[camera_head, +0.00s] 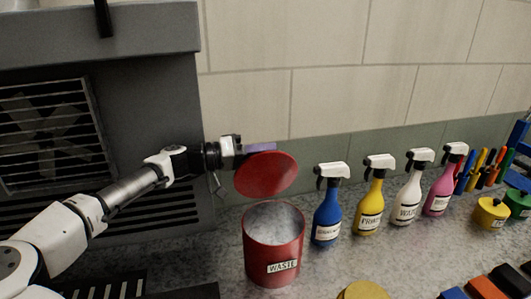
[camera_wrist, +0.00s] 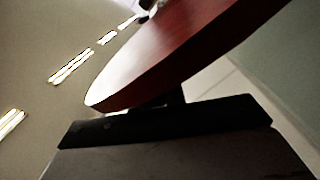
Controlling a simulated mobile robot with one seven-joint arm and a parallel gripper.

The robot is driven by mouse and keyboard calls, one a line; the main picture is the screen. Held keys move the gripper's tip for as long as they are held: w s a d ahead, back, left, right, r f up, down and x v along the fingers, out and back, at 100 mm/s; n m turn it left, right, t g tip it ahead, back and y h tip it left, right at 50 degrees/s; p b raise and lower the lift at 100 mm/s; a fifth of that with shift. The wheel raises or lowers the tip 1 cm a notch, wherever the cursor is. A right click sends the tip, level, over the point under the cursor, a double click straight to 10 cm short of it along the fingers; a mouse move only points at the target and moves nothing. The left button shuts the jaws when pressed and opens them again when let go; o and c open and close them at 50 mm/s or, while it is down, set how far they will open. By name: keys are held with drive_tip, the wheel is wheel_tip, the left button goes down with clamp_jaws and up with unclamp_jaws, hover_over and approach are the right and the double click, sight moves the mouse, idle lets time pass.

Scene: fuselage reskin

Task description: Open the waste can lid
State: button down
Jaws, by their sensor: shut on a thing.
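The red waste can (camera_head: 272,250) stands on the speckled counter with a white WASTE label on its front. Its top is open, and I see its pale grey inside. The round red lid (camera_head: 266,176) is above the can, tilted steeply with its flat face toward the head camera. I cannot tell whether its lower edge touches the can's back rim. My gripper (camera_head: 260,149) is at the lid's upper edge, shut on the lid. The handle is hidden behind the lid. In the wrist view the lid (camera_wrist: 165,50) fills the upper middle, right against a dark gripper finger (camera_wrist: 165,122).
Blue (camera_head: 327,212), yellow (camera_head: 371,205), white (camera_head: 409,196) and pink (camera_head: 441,188) spray bottles stand in a row right of the can. A yellow round object (camera_head: 363,291) is at the front edge. A grey cabinet with a fan grille (camera_head: 48,130) is at left. A tiled wall is behind.

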drive_tip(key=shift+w+a+f, duration=0.15)
drive_tip(key=shift+w+f, duration=0.1)
drive_tip(key=shift+f, duration=0.15)
drive_tip(key=c, duration=1.5)
unclamp_jaws()
drive_tip(key=shift+w, duration=0.1)
drive_tip(key=shift+r, duration=0.1)
drive_tip(key=shift+a, duration=0.1)
drive_tip(key=b+v, duration=0.4)
drive_tip(key=v, duration=0.8)
drive_tip(key=shift+b, duration=0.3)
